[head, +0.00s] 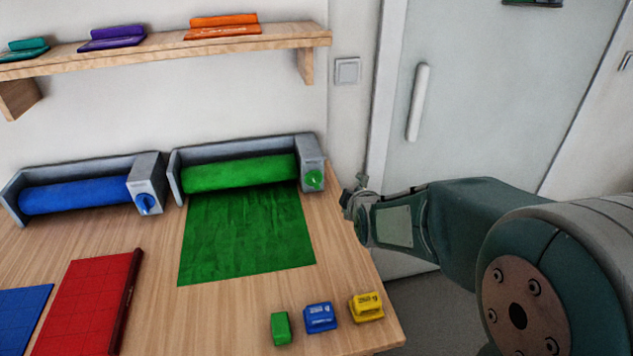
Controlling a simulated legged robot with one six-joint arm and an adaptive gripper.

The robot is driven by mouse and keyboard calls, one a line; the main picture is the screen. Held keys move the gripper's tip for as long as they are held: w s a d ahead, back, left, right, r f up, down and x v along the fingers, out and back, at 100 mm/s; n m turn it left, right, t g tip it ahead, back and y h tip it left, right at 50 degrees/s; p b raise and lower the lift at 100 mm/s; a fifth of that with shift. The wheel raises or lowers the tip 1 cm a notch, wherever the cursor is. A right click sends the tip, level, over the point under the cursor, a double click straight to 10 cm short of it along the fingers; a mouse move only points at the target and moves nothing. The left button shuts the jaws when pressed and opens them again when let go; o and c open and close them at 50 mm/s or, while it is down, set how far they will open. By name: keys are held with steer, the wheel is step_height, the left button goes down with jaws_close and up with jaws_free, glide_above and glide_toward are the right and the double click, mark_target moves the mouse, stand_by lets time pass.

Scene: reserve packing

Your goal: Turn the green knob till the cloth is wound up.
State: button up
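The green knob (314,179) is on the front of the grey end block at the right end of the green roller unit. The green roller (240,174) lies in its grey holder (311,149). The green cloth (246,236) hangs out from under the roller and lies spread over the table towards the front. My gripper (353,192) is just right of the knob, apart from it by a small gap in the picture. Its fingers are small and seen from the side, so I cannot tell whether they are open or shut.
A blue roller unit with a blue knob (145,204) stands to the left. A red folded piece (88,302) and a blue one (20,312) lie front left. Small green (281,328), blue (320,317) and yellow (366,306) blocks sit near the table's front right. A shelf (150,51) hangs above.

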steer(key=w+a+f+n+t, duration=0.1)
steer(key=w+a+f+n, duration=0.15)
steer(key=w+f, duration=0.2)
steer(key=n+t+y, duration=0.2)
steer(key=n+t, duration=0.1)
steer(key=n, duration=0.4)
glide_toward(316, 184)
steer(key=shift+s+a+r+m, duration=0.1)
steer(key=shift+m, duration=0.15)
steer(key=shift+f+n+t, duration=0.3)
steer(key=shift+f+n, duration=0.1)
steer(key=shift+w, duration=0.35)
steer(key=x, duration=0.8)
steer(key=shift+w+a, duration=0.15)
steer(key=shift+w, duration=0.95)
steer(key=shift+a, duration=0.1)
steer(key=c, duration=1.1)
